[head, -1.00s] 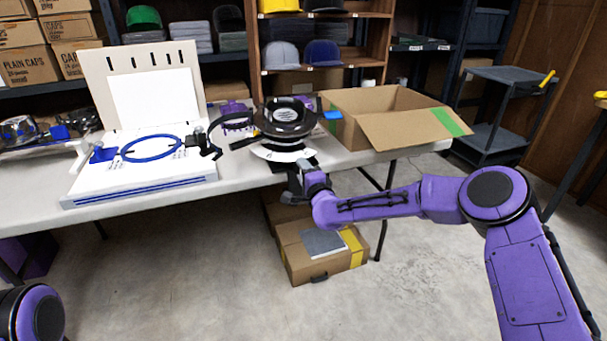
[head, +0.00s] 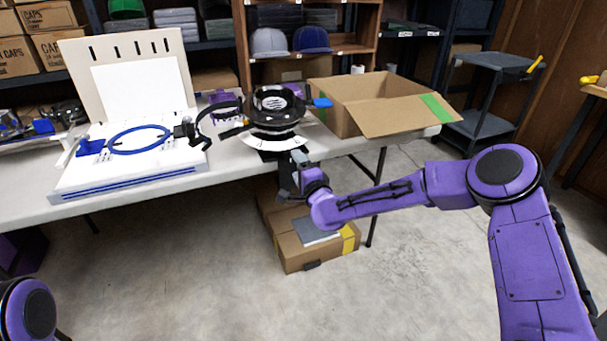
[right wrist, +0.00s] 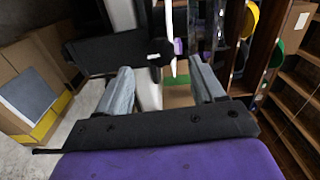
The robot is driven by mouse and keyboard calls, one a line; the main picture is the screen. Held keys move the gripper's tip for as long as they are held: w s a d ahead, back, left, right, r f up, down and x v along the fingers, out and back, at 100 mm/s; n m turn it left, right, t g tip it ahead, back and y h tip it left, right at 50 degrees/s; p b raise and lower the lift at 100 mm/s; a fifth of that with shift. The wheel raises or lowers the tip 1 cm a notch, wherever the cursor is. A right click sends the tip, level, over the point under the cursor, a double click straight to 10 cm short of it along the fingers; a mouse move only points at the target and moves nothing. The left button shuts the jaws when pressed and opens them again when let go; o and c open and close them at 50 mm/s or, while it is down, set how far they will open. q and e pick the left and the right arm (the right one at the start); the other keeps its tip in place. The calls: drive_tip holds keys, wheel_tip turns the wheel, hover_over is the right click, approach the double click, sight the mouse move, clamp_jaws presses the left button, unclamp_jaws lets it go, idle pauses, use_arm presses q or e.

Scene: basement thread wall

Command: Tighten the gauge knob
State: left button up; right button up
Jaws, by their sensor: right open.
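A round black cap-hooping fixture (head: 275,101) stands near the front edge of the table, with a white curved scale (head: 272,144) low on its front. I cannot clearly make out the gauge knob in the head view. My right gripper (head: 297,160) is just in front of the fixture's base, at the table edge. In the right wrist view the two grey fingers (right wrist: 165,85) are wide apart with nothing held between them. A black block (right wrist: 120,50) is beyond the left finger, and white and dark parts show beyond the gap. My left gripper is out of view.
A white board with a blue hoop (head: 140,139) is on the table (head: 230,170) to the left. An open cardboard box (head: 385,105) is to the right. Another carton (head: 315,250) is on the floor below my right gripper. Shelves with caps stand behind.

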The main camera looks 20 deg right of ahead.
drive_tip(key=s, duration=0.6)
drive_tip(key=shift+s, duration=0.2)
drive_tip(key=shift+d, duration=0.1)
